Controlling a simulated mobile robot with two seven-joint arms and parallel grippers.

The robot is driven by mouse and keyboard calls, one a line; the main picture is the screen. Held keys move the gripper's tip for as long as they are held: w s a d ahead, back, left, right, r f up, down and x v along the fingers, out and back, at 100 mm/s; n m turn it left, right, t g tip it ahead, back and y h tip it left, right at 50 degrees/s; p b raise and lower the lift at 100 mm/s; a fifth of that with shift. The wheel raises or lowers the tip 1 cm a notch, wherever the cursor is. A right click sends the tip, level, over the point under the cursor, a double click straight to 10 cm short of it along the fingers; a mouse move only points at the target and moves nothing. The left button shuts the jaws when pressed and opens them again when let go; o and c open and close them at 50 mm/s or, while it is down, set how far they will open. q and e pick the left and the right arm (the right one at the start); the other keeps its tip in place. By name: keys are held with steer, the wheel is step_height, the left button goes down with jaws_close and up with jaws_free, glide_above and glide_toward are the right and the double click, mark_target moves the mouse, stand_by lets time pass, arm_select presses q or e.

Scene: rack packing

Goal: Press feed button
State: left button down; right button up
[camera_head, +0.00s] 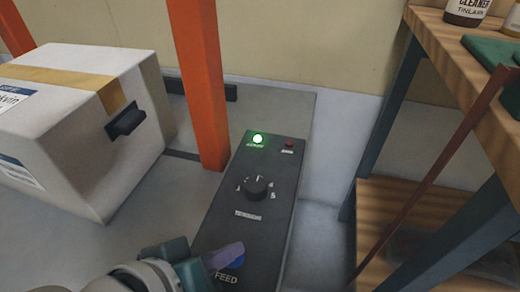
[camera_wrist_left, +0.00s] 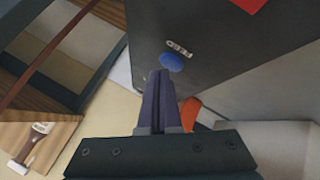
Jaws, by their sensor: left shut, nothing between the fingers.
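The blue feed button (camera_head: 238,263) sits at the near end of a black control panel (camera_head: 222,200), above the label FEED. My left gripper (camera_head: 238,249) reaches in from the lower left with its purple fingers over the panel, partly covering the button. In the left wrist view the shut, empty fingers (camera_wrist_left: 160,75) point at the blue button (camera_wrist_left: 171,62), with their tips just beside its lower edge. I cannot tell whether they touch it. My right gripper is not in view.
The panel also has a black knob (camera_head: 257,188), a lit green lamp (camera_head: 257,139) and a small red lamp (camera_head: 289,144). An orange post (camera_head: 199,80) stands beside it. A taped white box (camera_head: 75,140) lies left, and a wooden shelf unit (camera_head: 440,50) stands right.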

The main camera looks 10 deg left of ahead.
arm_select(q)
steer(key=shift+f, duration=0.5)
stand_by(0.6)
stand_by(0.3)
steer(key=shift+r+p, duration=0.9)
step_height(320, 180, up, 5)
steer(key=p, duration=0.6)
stand_by(0.6)
